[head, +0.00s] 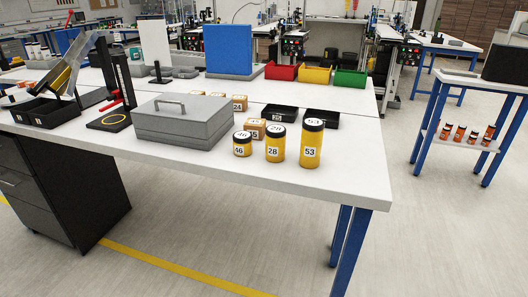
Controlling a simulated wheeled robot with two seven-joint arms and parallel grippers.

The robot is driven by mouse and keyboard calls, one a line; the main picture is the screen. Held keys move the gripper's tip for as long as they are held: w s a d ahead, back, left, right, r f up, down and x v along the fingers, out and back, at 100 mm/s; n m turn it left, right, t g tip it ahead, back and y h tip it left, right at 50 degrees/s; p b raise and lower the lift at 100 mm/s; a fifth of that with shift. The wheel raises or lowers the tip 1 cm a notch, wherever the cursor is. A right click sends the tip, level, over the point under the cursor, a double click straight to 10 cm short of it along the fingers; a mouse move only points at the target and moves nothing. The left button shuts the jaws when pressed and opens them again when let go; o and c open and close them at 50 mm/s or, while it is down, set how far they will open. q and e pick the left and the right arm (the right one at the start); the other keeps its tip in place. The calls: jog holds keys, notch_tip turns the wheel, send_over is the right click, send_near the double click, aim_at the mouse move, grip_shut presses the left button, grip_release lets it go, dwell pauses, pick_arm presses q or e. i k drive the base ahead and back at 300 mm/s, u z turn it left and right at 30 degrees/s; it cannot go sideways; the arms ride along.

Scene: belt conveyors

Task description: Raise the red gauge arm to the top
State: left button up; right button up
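Neither my left nor my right gripper is in view. Nothing is seen touching the red arm.
A grey lidded box (184,121) stands close right of the gauge. A black tray (45,113) and a tilted metal chute (75,62) are to its left. Yellow numbered canisters (311,143) stand further right. The table's front strip is clear.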

aim_at(116, 97)
jog(key=u, duration=0.5)
jog(key=k, duration=1.2)
jog(key=z, duration=0.5)
jog(key=i, duration=1.4)
jog(key=u, duration=1.25)
